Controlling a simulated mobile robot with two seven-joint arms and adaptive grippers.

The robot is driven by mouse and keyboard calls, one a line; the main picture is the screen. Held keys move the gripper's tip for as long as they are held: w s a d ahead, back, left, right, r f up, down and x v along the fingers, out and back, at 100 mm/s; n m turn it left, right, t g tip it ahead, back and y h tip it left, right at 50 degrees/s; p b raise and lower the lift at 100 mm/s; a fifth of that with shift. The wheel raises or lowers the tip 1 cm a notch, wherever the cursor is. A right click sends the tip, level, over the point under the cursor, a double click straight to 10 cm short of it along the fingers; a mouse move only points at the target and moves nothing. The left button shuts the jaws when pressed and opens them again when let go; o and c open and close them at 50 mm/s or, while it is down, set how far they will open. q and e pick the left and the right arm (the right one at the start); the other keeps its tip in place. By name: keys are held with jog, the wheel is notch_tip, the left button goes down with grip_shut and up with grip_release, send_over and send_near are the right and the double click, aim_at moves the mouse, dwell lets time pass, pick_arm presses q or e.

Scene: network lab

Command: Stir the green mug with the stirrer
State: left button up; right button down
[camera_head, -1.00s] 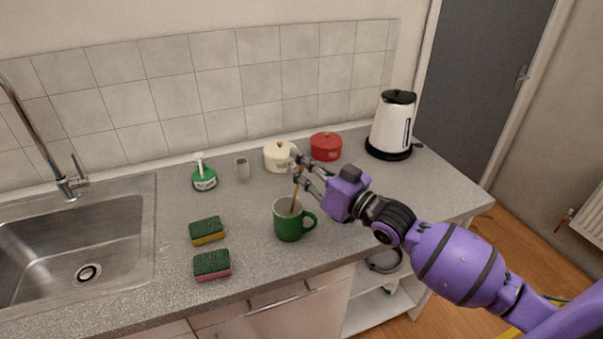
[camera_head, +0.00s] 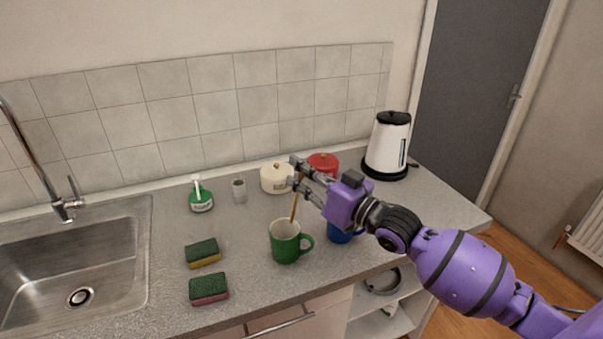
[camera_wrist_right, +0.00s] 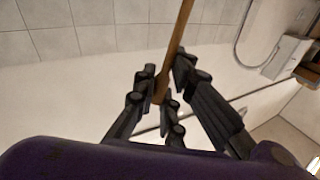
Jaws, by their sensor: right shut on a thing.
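The green mug (camera_head: 284,248) stands upright on the counter, its handle to the right. My right gripper (camera_head: 299,173) is above the mug and shut on the wooden stirrer (camera_head: 296,207). The stirrer is near upright, and its lower end is at the back of the mug's mouth; I cannot tell whether the tip is inside or just above the rim. In the right wrist view the stirrer (camera_wrist_right: 179,40) runs between the dark fingers of the right gripper (camera_wrist_right: 162,88). My left gripper is not in view.
A blue mug (camera_head: 339,237) is partly hidden behind my right gripper. Two sponges (camera_head: 203,253) (camera_head: 209,289) lie left of the green mug. Behind stand a soap bottle (camera_head: 201,199), a grey cup (camera_head: 239,191), a cream pot (camera_head: 275,180), a red pot (camera_head: 322,162) and a kettle (camera_head: 387,147).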

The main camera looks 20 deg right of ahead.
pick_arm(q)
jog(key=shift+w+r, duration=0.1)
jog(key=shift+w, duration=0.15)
pick_arm(e)
jog(key=shift+r, duration=0.2)
notch_tip(320, 180, up, 3)
jog(key=shift+r, duration=0.7)
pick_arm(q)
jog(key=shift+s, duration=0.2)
pick_arm(e)
jog(key=shift+r, duration=0.1)
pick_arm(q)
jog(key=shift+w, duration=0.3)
